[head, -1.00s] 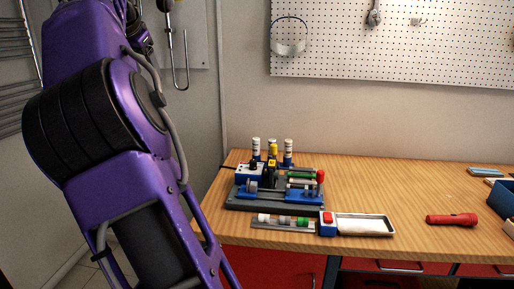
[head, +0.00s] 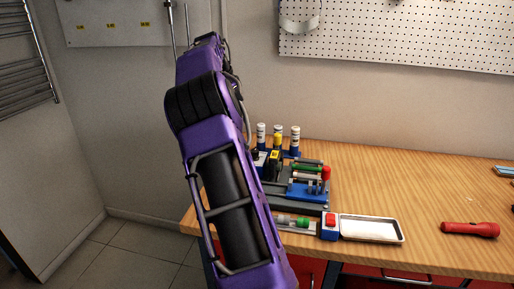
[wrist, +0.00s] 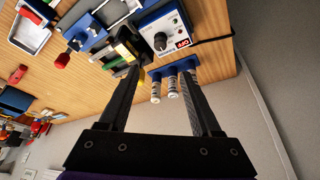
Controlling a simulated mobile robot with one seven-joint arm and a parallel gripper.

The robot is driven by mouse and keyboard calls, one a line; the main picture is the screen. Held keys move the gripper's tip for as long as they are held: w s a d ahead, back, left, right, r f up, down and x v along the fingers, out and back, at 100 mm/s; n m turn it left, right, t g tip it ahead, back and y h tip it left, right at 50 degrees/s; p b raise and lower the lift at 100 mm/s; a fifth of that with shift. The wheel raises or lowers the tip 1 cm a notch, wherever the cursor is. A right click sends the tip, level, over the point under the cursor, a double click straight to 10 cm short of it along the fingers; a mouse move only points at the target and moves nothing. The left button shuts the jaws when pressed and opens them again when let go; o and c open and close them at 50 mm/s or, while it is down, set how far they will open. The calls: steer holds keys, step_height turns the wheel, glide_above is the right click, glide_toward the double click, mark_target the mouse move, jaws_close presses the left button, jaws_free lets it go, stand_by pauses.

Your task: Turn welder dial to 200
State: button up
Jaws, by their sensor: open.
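In the wrist view the welder (wrist: 175,28) is a box with a white front panel and blue sides. Its dial (wrist: 160,41) is a round black knob with marks around it; I cannot read its setting. A red label or display (wrist: 182,43) sits beside the dial. My gripper (wrist: 160,75) is open and empty, its two black fingers reaching toward the welder from below in the picture, apart from the dial. In the head view my arm covers most of the welder, and my gripper is not clearly visible.
White-labelled canisters (wrist: 172,90) in a blue holder show between my fingers. The workbench (head: 400,175) also holds a blue clamp fixture (head: 305,190), a white tray (head: 370,229) beside a red-button box (head: 330,225), and a red flashlight (head: 470,230). The bench's right part is mostly clear.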

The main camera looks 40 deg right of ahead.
steer(key=b+x, duration=0.1)
steer(key=x, duration=1.5)
steer(key=shift+w+f, duration=0.1)
steer(key=shift+f, duration=0.3)
jaws_close()
